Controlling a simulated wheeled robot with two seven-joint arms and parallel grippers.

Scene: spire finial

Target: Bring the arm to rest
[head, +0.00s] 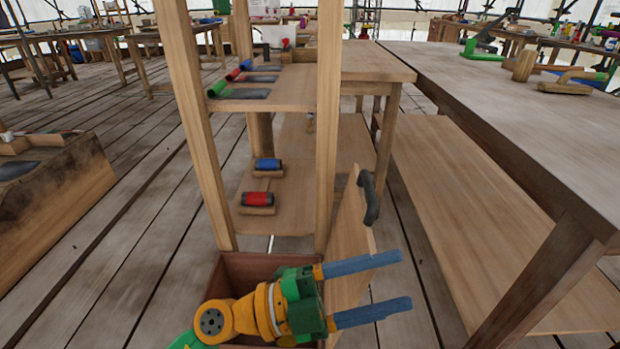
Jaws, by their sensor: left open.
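My left gripper (378,288) is in the lower middle of the head view. Its two blue fingers are spread apart and point right, with nothing between them. The green and orange wrist is over a brown open box at the foot of a wooden shelf frame. The fingers are beside a wooden door panel (351,240) that stands swung out and has a dark curved handle (369,196). I cannot tell whether the gripper touches the panel. My right gripper is not in view.
The wooden shelf frame (326,130) holds a red cylinder (257,199) and a blue cylinder (267,164) on small blocks. A long workbench (500,110) with tools fills the right. A wooden crate (60,190) is at left. Plank floor (150,230) lies clear between crate and shelf.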

